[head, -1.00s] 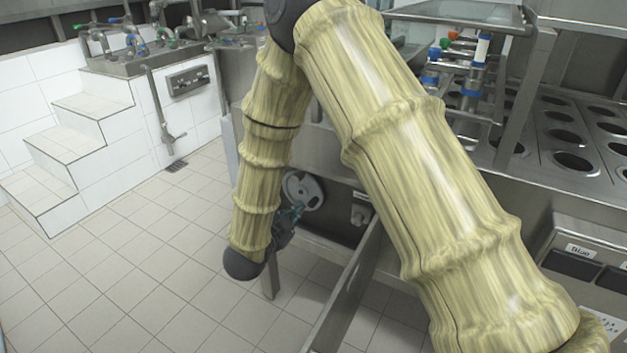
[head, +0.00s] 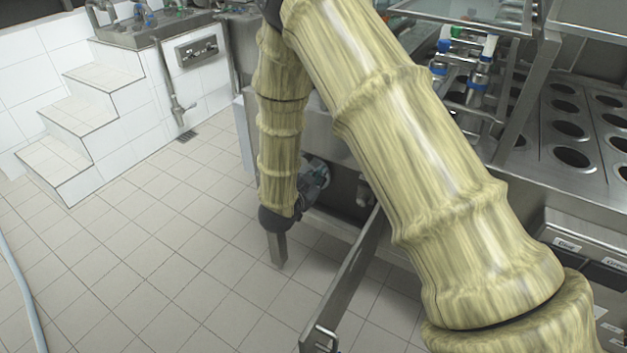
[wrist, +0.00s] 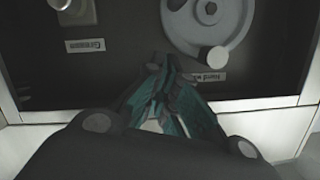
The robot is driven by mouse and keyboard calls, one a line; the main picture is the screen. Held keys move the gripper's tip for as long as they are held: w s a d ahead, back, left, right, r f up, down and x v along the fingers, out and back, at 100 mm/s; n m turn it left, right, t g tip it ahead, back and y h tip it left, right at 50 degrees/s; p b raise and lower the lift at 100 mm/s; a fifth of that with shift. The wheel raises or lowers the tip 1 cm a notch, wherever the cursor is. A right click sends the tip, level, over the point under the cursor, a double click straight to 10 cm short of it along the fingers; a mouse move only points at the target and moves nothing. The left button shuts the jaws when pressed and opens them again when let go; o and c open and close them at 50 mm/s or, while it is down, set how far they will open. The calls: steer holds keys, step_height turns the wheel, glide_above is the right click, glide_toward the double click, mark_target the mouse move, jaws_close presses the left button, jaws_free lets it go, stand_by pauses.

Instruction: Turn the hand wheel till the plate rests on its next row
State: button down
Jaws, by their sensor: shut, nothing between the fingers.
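The hand wheel (wrist: 190,22) is a pale grey disc at the top right of the wrist view, cut off by the picture edge. Its round light handle knob (wrist: 213,57) sits at its lower rim, above a label (wrist: 210,77) that reads upside down. My gripper (wrist: 155,62) is shut and empty, its fingertips just left of the wheel's rim; I cannot tell if they touch it. In the head view my gripper (head: 317,176) is by the machine's low front and the wheel is hidden behind it. I cannot make out the plate's row.
A round fitting (wrist: 75,14) labelled Grease (wrist: 85,45) is left of my fingers in the wrist view. A metal rail (head: 345,275) slants across the floor near my arm. A holed metal deck (head: 570,130) lies right. White steps (head: 90,95) stand left; the floor between is clear.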

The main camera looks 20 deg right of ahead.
steer(key=w+d+f, duration=0.2)
steer(key=w+f, duration=0.2)
steer(key=f, duration=0.1)
steer(key=shift+w+d, duration=0.15)
stand_by(0.4)
